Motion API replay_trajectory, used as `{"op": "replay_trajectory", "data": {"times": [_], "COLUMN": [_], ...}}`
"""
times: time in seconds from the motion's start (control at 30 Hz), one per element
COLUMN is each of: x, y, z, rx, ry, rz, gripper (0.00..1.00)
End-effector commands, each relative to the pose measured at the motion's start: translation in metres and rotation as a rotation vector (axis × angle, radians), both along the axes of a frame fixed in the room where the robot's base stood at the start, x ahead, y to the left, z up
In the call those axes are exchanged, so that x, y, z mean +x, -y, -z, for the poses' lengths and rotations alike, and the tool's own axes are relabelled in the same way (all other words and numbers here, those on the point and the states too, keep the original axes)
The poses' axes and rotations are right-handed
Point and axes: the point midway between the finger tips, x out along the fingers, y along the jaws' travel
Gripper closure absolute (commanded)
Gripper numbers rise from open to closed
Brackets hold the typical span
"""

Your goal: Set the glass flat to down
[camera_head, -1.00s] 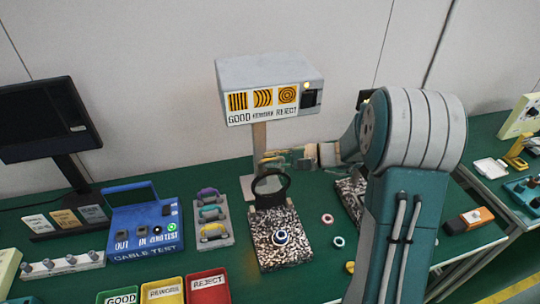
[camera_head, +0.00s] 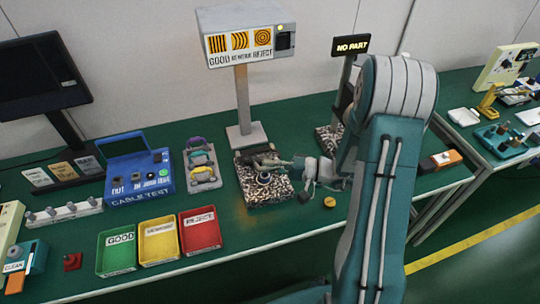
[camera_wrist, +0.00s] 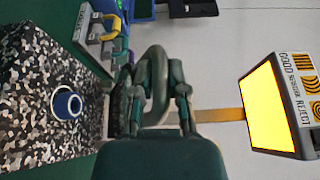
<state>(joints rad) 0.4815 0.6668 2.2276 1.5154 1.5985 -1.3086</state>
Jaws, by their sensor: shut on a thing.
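A speckled black-and-white block (camera_head: 268,195) stands on the green bench, and a blue-and-white ring part (camera_head: 263,178) lies on its top. Both also show at the left of the wrist view, the block (camera_wrist: 30,110) and the ring (camera_wrist: 66,103). My gripper (camera_head: 272,160) is at the back edge of the block, low over it. In the wrist view my gripper (camera_wrist: 162,80) is shut, with dark parts (camera_wrist: 120,103) at the block's edge beside its fingers. These look like the glass flat's rim seen edge-on; its exact tilt and the grip point are hard to tell.
The lamp stand (camera_head: 242,100) with the GOOD/REWORK/REJECT sign rises behind the block. A caddy of coloured handles (camera_head: 202,168) and a blue cable tester (camera_head: 138,170) are to the left. Green, yellow and red trays (camera_head: 201,231) lie in front. A NO PART display (camera_head: 352,46) stands to the right.

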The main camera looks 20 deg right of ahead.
Motion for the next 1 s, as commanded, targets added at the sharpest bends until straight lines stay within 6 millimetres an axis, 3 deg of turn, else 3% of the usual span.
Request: {"op": "replay_trajectory", "data": {"times": [0.2, 0.5, 1.0], "x": [-0.012, -0.023, -0.026], "y": [-0.001, -0.001, -0.001], "z": [0.033, 0.067, 0.082], "rx": [0.008, 0.007, 0.004], "ry": [-0.006, -0.006, -0.004], "rz": [-0.006, -0.006, -0.005], "gripper": [1.0, 1.0, 1.0]}}
